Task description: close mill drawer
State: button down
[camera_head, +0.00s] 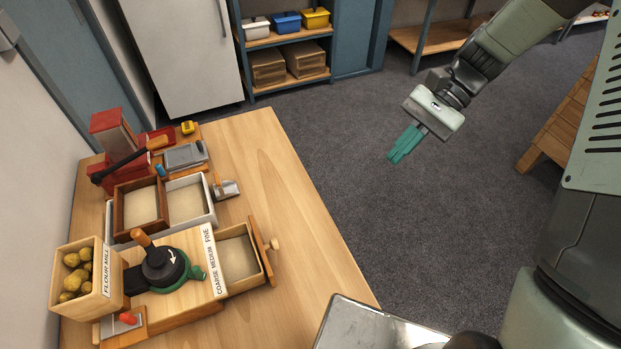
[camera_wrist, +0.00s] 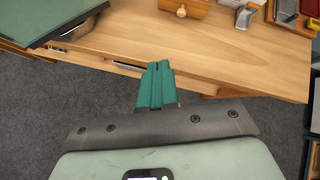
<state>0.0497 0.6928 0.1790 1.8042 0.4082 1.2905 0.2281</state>
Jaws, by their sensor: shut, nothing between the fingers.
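The flour mill (camera_head: 165,268) stands on the wooden table, with a dark crank wheel on top and a coarse/medium/fine label. Its drawer (camera_head: 240,258) is pulled out to the right and looks empty inside. The drawer front carries a round wooden knob (camera_head: 275,244), which also shows at the top of the wrist view (camera_wrist: 181,12). My gripper (camera_head: 397,156) has green fingers closed together with nothing between them. It hangs over the floor, right of the table and well apart from the drawer. In the wrist view, the fingertips (camera_wrist: 158,68) point toward the table's edge.
The wooden table (camera_head: 300,225) is bare right of the drawer. A box of chestnuts (camera_head: 82,280) sits at the mill's left. Behind the mill are sand-coloured trays (camera_head: 188,200), a metal scoop (camera_head: 225,188) and a red machine (camera_head: 115,140). Shelves (camera_head: 288,60) stand farther back.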

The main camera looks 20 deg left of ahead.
jog(key=a+f+m+g+y, duration=0.2)
jog(key=a+f+g+y, duration=0.15)
jog(key=f, duration=0.75)
jog(key=m+g+y, duration=0.2)
jog(key=m+y, duration=0.1)
send_near(242, 261)
jog(key=r, duration=0.1)
jog(key=d+r, duration=0.1)
jog(key=shift+w+d+r, duration=0.2)
jog(key=shift+w+r, duration=0.1)
jog(key=shift+w, duration=0.1)
jog(key=x, duration=1.1)
jog(key=shift+s+a+r, duration=0.1)
jog(key=shift+a+r, duration=0.25)
jog(key=shift+r, duration=0.05)
jog(key=shift+t+y, duration=0.25)
jog(key=v, duration=1.4)
jog(key=shift+f, duration=0.1)
jog(key=shift+w+d, duration=0.3)
jog(key=shift+w, duration=0.15)
